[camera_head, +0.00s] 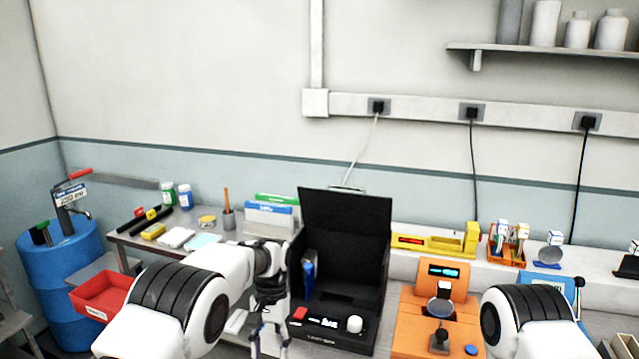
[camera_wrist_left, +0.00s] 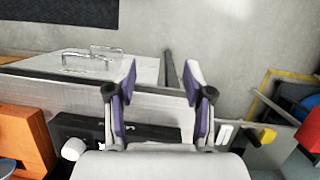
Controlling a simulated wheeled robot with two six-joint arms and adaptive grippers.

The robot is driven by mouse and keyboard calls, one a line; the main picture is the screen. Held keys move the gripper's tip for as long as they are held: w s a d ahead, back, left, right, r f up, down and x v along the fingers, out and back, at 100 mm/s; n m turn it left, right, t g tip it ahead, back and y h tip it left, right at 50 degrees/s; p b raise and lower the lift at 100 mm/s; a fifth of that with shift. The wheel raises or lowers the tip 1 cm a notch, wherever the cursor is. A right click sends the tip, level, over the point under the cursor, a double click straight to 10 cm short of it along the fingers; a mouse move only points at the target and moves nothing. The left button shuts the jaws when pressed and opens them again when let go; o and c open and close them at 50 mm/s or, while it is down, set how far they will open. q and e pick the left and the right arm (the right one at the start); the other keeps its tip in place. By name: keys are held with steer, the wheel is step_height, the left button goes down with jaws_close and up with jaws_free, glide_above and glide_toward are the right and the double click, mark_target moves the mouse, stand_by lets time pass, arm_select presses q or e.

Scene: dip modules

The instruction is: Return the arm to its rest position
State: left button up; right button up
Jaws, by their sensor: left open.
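My left arm (camera_head: 175,305) reaches in from the lower left in the head view. Its gripper (camera_head: 268,343) hangs fingers down just left of the open black case (camera_head: 347,225). In the left wrist view the gripper (camera_wrist_left: 160,72) has its two purple-lined fingers spread, with nothing between them. My right arm (camera_head: 530,322) shows only as a white and black link at the lower right. Its gripper is out of the picture.
The black case holds a panel with a white knob (camera_head: 355,324). An orange device (camera_head: 437,305) stands to its right. A red bin (camera_head: 105,292) and a blue barrel (camera_head: 62,265) are at left. Small items crowd the bench behind my left arm.

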arm_select(q)
steer(key=s+a+f+n+g, duration=0.1)
steer(key=s+a+f, duration=0.3)
steer(key=s+f, duration=0.3)
steer(key=s+a+f+g+b, duration=0.1)
steer(key=s+a+f, duration=0.3)
steer(key=s+f, duration=0.35)
steer(key=s+a+f+n+g, duration=0.1)
steer(key=s+a+f, duration=0.3)
steer(key=s+f, duration=0.35)
steer(key=s+a+n+t, duration=0.1)
steer(key=s+a+t, duration=0.2)
steer(key=s, duration=1.8)
steer(key=w+t, duration=0.1)
steer(key=w, duration=0.1)
steer(key=w+t, duration=0.2)
steer(key=shift+w+d+r+t+h+b, duration=0.15)
steer(key=shift+w+t+h+b, duration=0.1)
steer(key=shift+t+h+b, duration=0.1)
